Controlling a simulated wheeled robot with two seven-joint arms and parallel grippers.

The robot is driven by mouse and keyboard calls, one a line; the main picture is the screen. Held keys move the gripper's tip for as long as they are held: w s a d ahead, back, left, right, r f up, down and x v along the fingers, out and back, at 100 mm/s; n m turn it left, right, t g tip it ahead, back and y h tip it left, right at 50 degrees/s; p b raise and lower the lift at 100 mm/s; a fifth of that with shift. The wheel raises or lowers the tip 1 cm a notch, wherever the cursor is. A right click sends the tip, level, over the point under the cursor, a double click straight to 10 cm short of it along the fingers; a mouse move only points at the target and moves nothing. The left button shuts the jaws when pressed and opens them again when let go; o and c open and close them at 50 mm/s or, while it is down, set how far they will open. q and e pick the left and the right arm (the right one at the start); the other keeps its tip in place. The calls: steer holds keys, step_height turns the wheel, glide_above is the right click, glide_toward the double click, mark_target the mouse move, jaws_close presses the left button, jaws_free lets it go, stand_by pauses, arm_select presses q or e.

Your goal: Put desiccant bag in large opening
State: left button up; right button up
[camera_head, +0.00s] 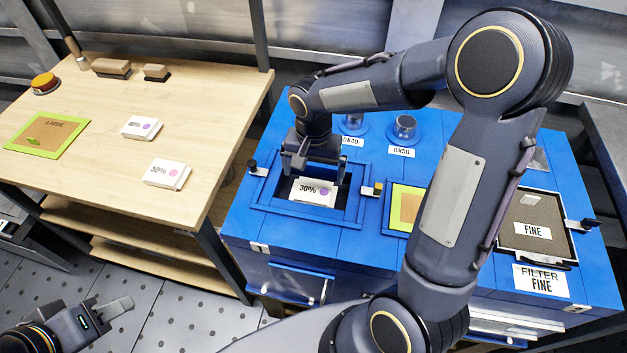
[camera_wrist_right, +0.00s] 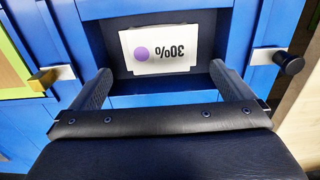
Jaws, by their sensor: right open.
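A white desiccant bag (camera_head: 313,191) marked 30% with a purple dot lies inside the large square opening (camera_head: 262,205) of the blue cabinet. In the right wrist view the bag (camera_wrist_right: 160,50) lies in the opening, beyond the fingertips. My right gripper (camera_head: 308,165) is over the far side of the opening. In its wrist view the two fingers (camera_wrist_right: 165,85) are spread apart with nothing between them. My left gripper (camera_head: 112,312) is low at the left, away from the cabinet and table; its finger gap is unclear.
Two more white bags, one marked 30% (camera_head: 166,173) and another (camera_head: 141,128), lie on the wooden table (camera_head: 215,110) beside a green-edged LARGE card (camera_head: 47,134). Latches (camera_head: 373,189) flank the opening. A FINE filter (camera_head: 531,232) sits at the cabinet's right.

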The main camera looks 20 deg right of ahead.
steer(key=s+d+r+n+t+y, duration=0.2)
steer(key=s+r+n+t, duration=0.1)
steer(key=s+r, duration=0.8)
steer(key=s+a+n+t+y, duration=0.1)
steer(key=s+n+t, duration=0.1)
steer(key=s, duration=0.6)
steer(key=shift+a+f+n+t+y, duration=0.3)
steer(key=shift+a+f+n+y, duration=0.05)
steer(key=shift+a+n+y, duration=0.05)
